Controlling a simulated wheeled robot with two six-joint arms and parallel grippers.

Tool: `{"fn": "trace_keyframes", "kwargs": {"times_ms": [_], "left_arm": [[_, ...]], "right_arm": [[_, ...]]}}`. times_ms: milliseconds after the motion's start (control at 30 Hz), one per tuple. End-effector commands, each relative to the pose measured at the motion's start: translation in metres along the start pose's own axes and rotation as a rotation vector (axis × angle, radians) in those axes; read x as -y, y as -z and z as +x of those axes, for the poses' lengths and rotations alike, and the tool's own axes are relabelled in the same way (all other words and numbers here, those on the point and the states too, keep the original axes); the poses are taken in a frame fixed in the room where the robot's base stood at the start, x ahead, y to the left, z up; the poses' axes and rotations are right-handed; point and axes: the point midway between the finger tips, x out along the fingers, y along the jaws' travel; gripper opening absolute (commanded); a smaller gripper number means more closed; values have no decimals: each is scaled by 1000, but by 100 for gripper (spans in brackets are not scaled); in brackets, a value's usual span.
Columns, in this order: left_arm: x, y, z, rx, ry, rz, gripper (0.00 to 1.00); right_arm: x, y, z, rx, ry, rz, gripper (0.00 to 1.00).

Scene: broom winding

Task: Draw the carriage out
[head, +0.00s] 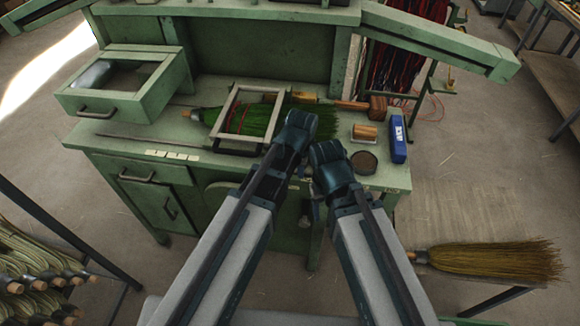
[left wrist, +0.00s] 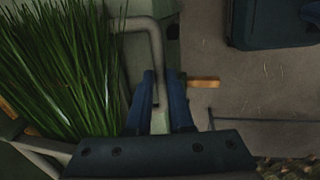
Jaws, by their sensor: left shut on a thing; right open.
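A pale rectangular frame (head: 223,121), which looks like the carriage, lies on the green bench around a broom head with green bristles (head: 258,118). In the left wrist view the bristles (left wrist: 60,60) fill the left side, beside a bent grey bar handle (left wrist: 154,35). My left gripper (head: 303,121) is at the frame's right front side. Its fingers (left wrist: 168,100) are shut on the grey handle, whose gripped part is mostly hidden. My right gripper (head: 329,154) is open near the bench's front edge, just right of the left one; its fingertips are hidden.
A wooden mallet (head: 377,106), a wooden spool (head: 365,132), a round tin (head: 364,162) and a blue box (head: 398,140) stand to the right. An open drawer box (head: 95,106) is at left. A straw broom (head: 495,260) lies at lower right.

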Motion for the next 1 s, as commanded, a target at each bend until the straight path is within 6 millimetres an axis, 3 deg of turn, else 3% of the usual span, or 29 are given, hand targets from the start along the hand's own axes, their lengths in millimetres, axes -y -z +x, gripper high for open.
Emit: {"fn": "trace_keyframes", "kwargs": {"times_ms": [467, 500, 667, 1000], "left_arm": [[1, -7, 0, 4, 3, 0, 0], [1, -7, 0, 5, 3, 0, 22], [1, -6, 0, 2, 2, 0, 50], [0, -5, -1, 0, 0, 0, 50]], "right_arm": [[0, 0, 0, 0, 0, 0, 62], [0, 0, 0, 0, 0, 0, 62], [0, 0, 0, 0, 0, 0, 62], [0, 0, -1, 0, 0, 0, 62]]}}
